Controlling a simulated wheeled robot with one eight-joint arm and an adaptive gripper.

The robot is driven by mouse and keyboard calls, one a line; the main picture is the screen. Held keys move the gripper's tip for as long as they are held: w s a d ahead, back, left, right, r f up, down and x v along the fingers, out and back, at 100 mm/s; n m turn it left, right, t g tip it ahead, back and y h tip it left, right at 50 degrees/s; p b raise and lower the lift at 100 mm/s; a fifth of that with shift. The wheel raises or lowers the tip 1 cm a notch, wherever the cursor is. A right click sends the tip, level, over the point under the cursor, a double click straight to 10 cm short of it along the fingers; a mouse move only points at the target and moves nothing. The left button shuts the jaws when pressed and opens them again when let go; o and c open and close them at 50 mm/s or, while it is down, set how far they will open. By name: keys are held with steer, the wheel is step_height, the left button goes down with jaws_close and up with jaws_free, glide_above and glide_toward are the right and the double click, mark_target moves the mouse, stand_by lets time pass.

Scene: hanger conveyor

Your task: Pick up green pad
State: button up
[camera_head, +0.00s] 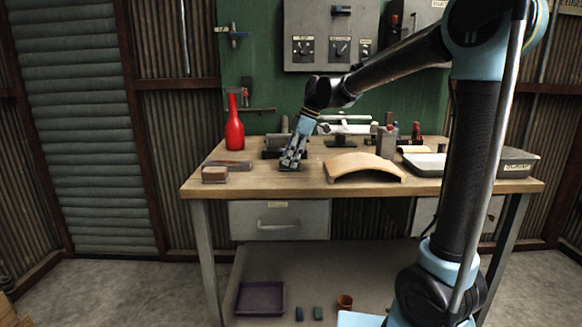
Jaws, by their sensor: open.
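My gripper (291,161) points down at the wooden workbench (265,185), left of its middle. Its fingers are open, with the tips at or just above the bench top. A dark, flat patch shows around the fingertips; the fingers hide most of it, and I cannot tell its colour or whether it is the green pad. Two small, dark greenish blocks, one on the left (299,313) and one on the right (317,312), stand on the low shelf under the bench. I cannot tell whether either is the pad.
A red bottle (234,128) stands at the back left. A brown block (214,174) lies at the front left. A curved wooden piece (363,167) and a grey tray (516,162) lie to the right.

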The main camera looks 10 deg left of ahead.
steer(key=shift+a+f, duration=0.25)
steer(key=shift+f, duration=0.3)
steer(key=c, duration=1.1)
steer(key=shift+r, duration=0.1)
steer(key=shift+c, duration=0.2)
step_height(320, 180, up, 10)
steer(key=shift+f, duration=0.1)
steer(key=o, duration=0.5)
steer(key=c, duration=0.4)
